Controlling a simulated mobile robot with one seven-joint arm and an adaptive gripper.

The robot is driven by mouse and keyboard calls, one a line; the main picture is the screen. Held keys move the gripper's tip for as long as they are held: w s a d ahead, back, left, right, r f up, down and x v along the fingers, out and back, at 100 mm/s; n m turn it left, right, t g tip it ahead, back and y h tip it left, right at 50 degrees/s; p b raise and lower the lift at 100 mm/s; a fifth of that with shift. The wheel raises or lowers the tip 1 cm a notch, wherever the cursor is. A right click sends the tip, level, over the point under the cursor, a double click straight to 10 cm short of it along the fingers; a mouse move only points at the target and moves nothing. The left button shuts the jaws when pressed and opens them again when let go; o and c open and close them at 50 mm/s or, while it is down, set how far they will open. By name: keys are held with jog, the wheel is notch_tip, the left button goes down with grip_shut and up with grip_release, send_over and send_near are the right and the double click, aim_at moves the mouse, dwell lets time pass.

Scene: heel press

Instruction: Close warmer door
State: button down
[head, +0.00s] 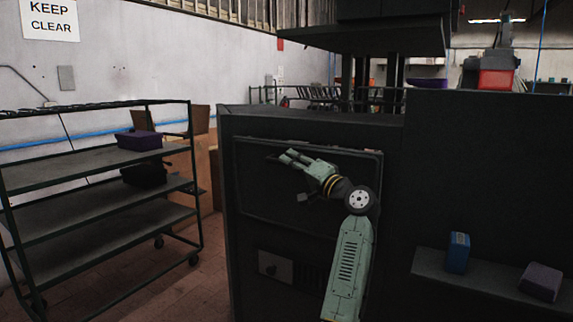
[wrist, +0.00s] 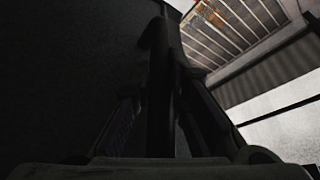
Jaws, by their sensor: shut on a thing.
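The warmer door (head: 262,200) is a dark rectangular panel in the front of a large dark cabinet. It looks nearly flush with the cabinet face, but I cannot tell if it is fully closed. My gripper (head: 289,158) is at the upper part of the door. In the wrist view my gripper (wrist: 165,120) is shut on a dark upright bar, which looks like the door handle (wrist: 160,85). The dark door surface (wrist: 70,70) fills the left of that view. The handle is too dark to make out in the head view.
A shelf cart (head: 80,170) with a purple box (head: 139,141) stands to the left. On the right, a ledge (head: 495,278) holds a blue box (head: 457,253) and a dark purple one (head: 541,282). The floor (head: 185,265) between cart and cabinet is clear.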

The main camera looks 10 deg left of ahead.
jog(key=shift+w+d+f+m, duration=0.2)
jog(key=shift+w+m, duration=0.1)
jog(key=shift+w, duration=0.15)
jog(key=shift+f, duration=0.1)
jog(key=c, duration=1.6)
grip_release()
jog(key=shift+o, duration=0.2)
jog(key=v, duration=1.2)
jog(key=shift+a, duration=0.1)
